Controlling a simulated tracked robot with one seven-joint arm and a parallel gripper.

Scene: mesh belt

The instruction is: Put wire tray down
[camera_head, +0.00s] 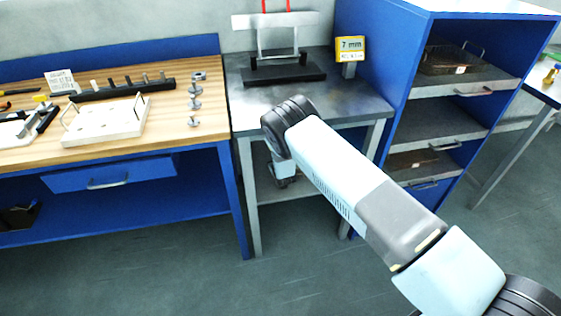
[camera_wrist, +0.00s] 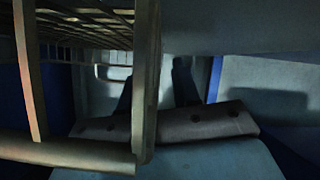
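A wire tray (camera_wrist: 95,12) fills the upper left of the wrist view, very close to the camera. Its mesh and thick frame bars hide part of my gripper. My gripper (camera_wrist: 155,90) shows there with two dark fingers apart and nothing visible between their tips; a tray bar crosses in front of them. In the head view, my gripper (camera_head: 284,178) hangs low at the grey steel table, partly hidden by my arm. Mesh trays also show in the blue rack, one on the top shelf (camera_head: 450,62) and one lower (camera_head: 412,162).
The grey steel table (camera_head: 345,103) carries a black-based stand (camera_head: 285,74) with red uprights and a yellow "7 mm" sign (camera_head: 351,49). A wooden bench (camera_head: 165,128) with a white handled plate (camera_head: 105,122) is at left. The blue rack (camera_head: 375,45) stands close at right.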

